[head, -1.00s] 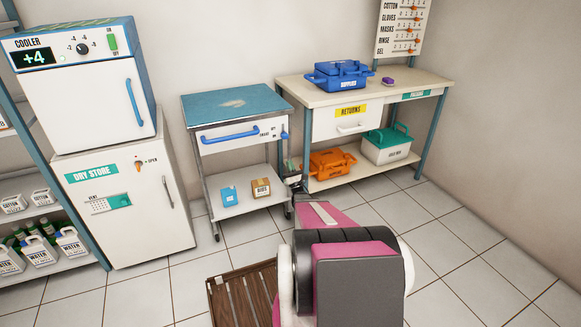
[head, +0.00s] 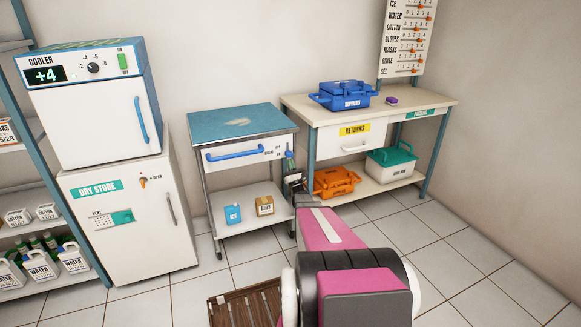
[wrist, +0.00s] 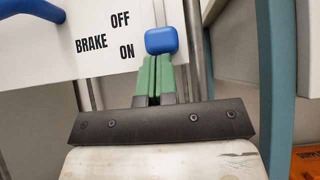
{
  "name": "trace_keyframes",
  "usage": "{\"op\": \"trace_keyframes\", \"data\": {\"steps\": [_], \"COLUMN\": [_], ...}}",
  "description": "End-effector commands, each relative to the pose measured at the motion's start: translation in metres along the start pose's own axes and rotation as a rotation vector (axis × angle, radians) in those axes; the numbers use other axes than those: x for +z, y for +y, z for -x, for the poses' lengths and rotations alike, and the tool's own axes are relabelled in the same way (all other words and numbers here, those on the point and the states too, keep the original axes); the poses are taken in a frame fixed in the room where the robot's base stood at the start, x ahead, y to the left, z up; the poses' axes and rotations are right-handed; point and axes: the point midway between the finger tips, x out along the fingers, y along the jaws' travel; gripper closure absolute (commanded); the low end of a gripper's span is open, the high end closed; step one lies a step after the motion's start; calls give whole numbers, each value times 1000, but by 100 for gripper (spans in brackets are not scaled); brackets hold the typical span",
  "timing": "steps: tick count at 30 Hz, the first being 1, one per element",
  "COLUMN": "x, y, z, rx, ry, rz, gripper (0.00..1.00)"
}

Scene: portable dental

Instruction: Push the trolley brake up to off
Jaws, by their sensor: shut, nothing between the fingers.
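The trolley (head: 240,133) with a blue top stands against the back wall, left of the bench. Its brake lever has a blue knob (wrist: 161,41) on the right side of the white front panel. In the wrist view the knob sits beside the printed words OFF above and ON below, nearer to ON in height. My gripper (wrist: 158,62) has green fingers shut together with nothing between them. Its fingertips are right below the knob, touching or almost touching it. In the head view my gripper is at the trolley's right front edge, and my arm partly hides that area.
A blue drawer handle (head: 234,153) is left of the brake. A bench (head: 440,102) leg stands close to the right of my gripper, with an orange case (head: 335,181) on the lower shelf. A wooden slatted mat (head: 245,305) lies on the floor in front.

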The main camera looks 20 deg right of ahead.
Motion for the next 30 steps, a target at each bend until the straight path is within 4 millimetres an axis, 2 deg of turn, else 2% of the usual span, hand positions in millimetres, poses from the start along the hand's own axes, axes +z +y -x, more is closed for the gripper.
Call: {"op": "trace_keyframes", "data": {"steps": [5,15,26,30], "x": [2,33,33,23], "y": [0,0,0,-5], "z": [-2,-31,-34,-31], "rx": [0,0,0,0], "ry": [0,0,-3,-3], "rz": [0,0,0,0], "gripper": [100,100,100,100]}}
